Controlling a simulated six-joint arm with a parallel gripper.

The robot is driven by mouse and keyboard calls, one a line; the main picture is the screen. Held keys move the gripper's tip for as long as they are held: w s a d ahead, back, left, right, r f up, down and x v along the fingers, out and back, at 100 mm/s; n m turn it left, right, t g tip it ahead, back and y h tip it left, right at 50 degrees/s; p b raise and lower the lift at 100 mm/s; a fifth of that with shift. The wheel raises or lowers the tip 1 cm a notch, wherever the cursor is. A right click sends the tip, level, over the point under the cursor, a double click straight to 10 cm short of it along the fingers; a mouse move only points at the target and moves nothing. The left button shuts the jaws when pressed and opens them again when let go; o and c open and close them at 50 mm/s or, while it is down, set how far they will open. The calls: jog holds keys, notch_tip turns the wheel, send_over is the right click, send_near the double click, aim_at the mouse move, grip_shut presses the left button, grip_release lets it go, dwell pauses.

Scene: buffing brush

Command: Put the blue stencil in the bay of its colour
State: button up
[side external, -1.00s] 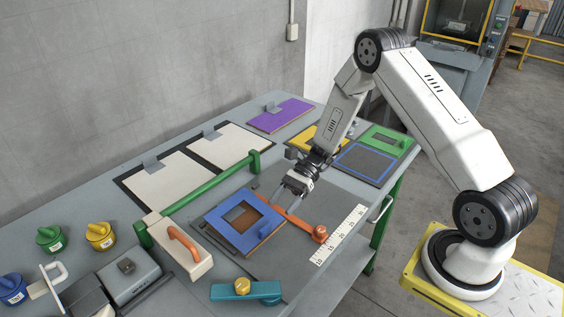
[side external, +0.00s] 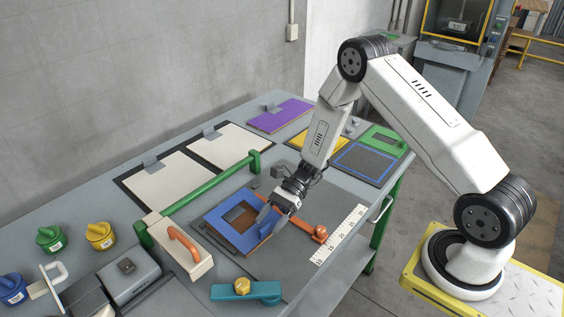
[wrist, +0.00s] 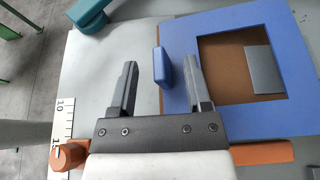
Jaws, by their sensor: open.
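The blue stencil (side external: 214,220), a flat blue frame with a square window, lies over a brown board on the dark work area. It also shows in the wrist view (wrist: 240,120), with an upright blue tab (wrist: 162,66) at its edge. My gripper (side external: 268,214) is low at the stencil's right edge. In the wrist view my gripper (wrist: 161,72) is open, with the tab between its fingers and a gap on both sides. The blue-outlined bay (side external: 364,163) is empty, at the table's right side.
Yellow (side external: 322,137), green (side external: 386,140) and purple (side external: 281,115) panels lie around the back right. An orange bar (side external: 318,233) and a ruler (side external: 340,233) are beside the stencil. A green rail (side external: 210,184) stands behind it; an orange-handled block (side external: 180,248) is left.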

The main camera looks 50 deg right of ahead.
jog(key=shift+x, duration=1.1)
grip_shut()
